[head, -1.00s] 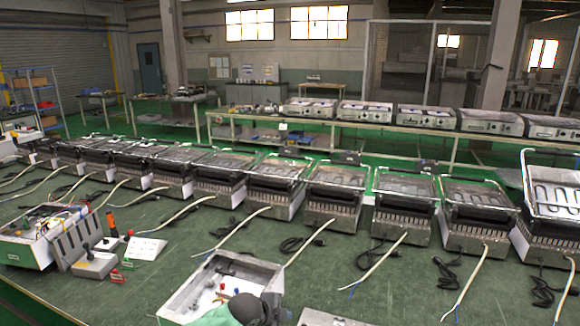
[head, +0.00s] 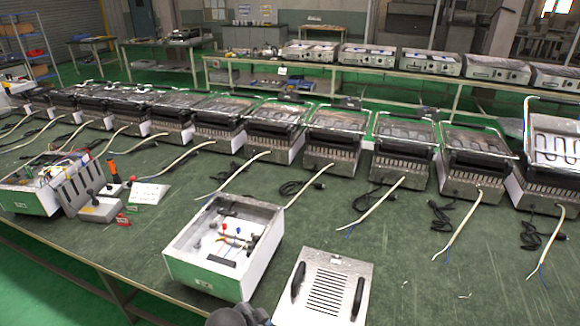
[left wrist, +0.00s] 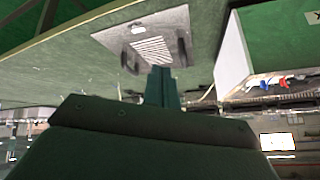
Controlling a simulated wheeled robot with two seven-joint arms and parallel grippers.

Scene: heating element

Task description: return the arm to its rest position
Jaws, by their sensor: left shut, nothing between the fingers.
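My left gripper (left wrist: 161,88) shows in the left wrist view as narrow teal fingers pressed together, shut and empty. Beyond the fingertips lies a metal plate (left wrist: 150,40) with slots and two black handles. In the head view only a dark rounded part of my left arm (head: 236,317) shows at the bottom edge, in front of the open box and the slotted plate (head: 322,265). The left fingers are hidden there. My right gripper is not in view.
An open metal box (head: 175,262) with wires inside stands left of the plate. Another open unit (head: 30,198) stands at the far left with tools beside it. A long row of heater units (head: 330,130) lines the back of the green table (head: 420,290). The table's front right is mostly clear.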

